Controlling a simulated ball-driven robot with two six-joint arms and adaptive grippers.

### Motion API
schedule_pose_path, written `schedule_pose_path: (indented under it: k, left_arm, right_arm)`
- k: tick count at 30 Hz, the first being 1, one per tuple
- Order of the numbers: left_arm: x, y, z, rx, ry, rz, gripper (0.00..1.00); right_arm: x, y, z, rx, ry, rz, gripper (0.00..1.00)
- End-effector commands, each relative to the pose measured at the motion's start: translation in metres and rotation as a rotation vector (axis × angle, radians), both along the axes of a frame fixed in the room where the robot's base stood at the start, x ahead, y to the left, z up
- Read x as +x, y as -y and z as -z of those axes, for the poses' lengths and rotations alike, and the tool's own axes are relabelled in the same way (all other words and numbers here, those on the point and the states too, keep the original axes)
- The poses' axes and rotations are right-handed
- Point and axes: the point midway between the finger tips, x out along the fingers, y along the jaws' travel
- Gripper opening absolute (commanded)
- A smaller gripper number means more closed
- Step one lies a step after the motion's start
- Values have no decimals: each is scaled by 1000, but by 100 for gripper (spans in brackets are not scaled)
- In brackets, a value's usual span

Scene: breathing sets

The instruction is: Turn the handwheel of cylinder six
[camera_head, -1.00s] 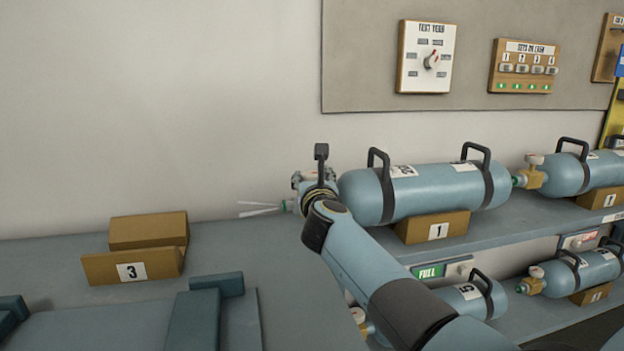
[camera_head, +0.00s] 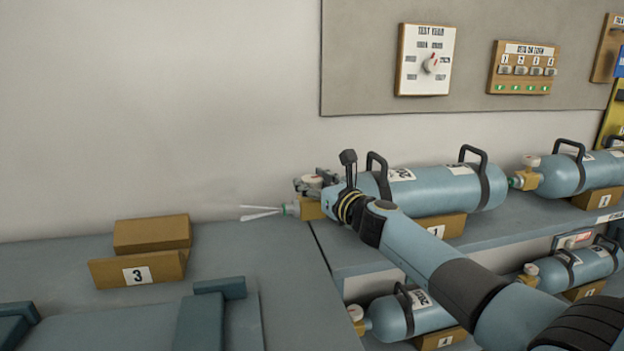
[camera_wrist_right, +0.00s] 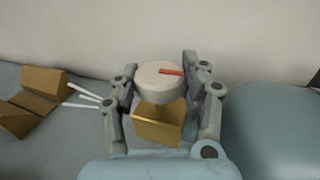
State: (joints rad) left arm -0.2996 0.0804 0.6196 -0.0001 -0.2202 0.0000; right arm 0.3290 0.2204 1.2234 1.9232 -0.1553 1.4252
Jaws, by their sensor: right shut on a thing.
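A pale blue cylinder (camera_head: 440,190) lies on the upper shelf in a brown cradle marked 1 (camera_head: 447,226). I cannot read its own label. Its brass valve block (camera_head: 309,209) is at the left end, and white strips (camera_head: 262,213) fan out left from a green outlet. My right gripper (camera_head: 313,183) is at this valve, shut on the white handwheel (camera_wrist_right: 158,76). In the right wrist view the fingers stand on both sides of the wheel, above the brass block (camera_wrist_right: 160,124), and the wheel's red mark points right. My left gripper is out of view.
More blue cylinders lie to the right (camera_head: 570,175) and on the lower shelf (camera_head: 400,316). A brown cradle marked 3 (camera_head: 137,270) stands empty on the bench at left, near teal blocks (camera_head: 220,288). A dial panel (camera_head: 425,60) and a switch panel (camera_head: 523,67) hang on the wall.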

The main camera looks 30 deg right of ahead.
Motion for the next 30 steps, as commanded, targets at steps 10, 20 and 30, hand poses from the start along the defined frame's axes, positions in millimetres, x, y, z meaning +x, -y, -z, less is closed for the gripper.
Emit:
schedule_pose_path:
  k: [10,20,30]
  left_arm:
    - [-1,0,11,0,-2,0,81]
    - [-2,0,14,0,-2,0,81]
    - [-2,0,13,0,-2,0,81]
  right_arm:
    - [1,1,0,-1,2,-176,12]
    - [0,1,-1,1,0,-220,12]
    - [0,1,-1,1,1,-219,52]
